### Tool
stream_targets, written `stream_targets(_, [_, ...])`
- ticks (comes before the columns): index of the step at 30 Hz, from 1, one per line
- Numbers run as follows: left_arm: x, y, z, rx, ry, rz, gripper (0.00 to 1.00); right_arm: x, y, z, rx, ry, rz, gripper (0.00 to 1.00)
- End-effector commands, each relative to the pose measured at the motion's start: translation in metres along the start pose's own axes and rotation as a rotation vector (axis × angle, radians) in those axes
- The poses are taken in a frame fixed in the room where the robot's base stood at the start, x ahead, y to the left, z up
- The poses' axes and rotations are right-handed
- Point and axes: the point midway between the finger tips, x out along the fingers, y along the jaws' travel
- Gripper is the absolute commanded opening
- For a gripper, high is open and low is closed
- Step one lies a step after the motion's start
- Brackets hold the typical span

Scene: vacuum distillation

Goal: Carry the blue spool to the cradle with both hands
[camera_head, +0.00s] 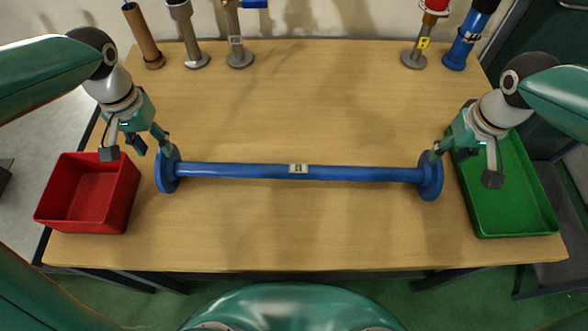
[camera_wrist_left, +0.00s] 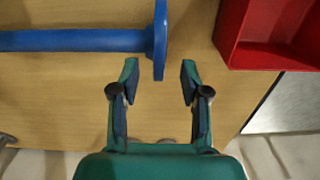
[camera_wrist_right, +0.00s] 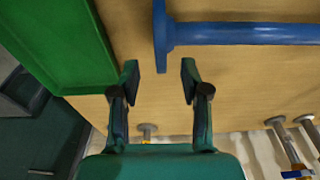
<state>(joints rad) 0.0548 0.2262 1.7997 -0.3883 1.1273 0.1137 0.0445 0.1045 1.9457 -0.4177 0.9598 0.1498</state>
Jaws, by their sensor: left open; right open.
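The blue spool (camera_head: 350,173) is a long blue pipe with a round flange at each end and a small label near its middle. It lies crosswise on the wooden table. My left gripper (camera_head: 137,146) is open beside the spool's left flange (camera_head: 168,170). In the left wrist view that flange (camera_wrist_left: 160,40) lines up between the open fingertips. My right gripper (camera_head: 465,165) is open beside the right flange (camera_head: 431,176), which also lines up between the fingertips in the right wrist view (camera_wrist_right: 160,35). Both grippers look empty. I cannot make out a cradle.
A green tray (camera_head: 520,222) lies at the right, under my right gripper. Several upright pipes, including a grey one (camera_head: 188,40) and a blue one (camera_head: 462,50), line the back edge.

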Motion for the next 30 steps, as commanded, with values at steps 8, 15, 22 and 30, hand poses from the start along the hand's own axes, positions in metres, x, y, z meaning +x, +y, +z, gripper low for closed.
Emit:
stream_targets(8, [0.040, 0.000, 0.000, -0.001, -0.001, 0.000, 0.46, 0.040, 0.000, 0.000, 0.000, -0.002, 0.000, 0.46])
stream_targets(15, [0.050, 0.000, 0.000, -0.001, 0.001, 0.000, 0.46, 0.050, 0.000, 0.000, 0.000, 0.001, 0.000, 0.46])
stream_targets(22, [0.050, 0.000, 0.000, -0.001, 0.001, 0.000, 0.46, 0.050, 0.000, 0.000, 0.000, 0.001, 0.000, 0.46])
stream_targets(30, [0.050, -0.001, 0.000, -0.001, 0.000, -0.001, 0.01, 0.050, 0.000, -0.001, 0.000, 0.001, 0.000, 0.01])
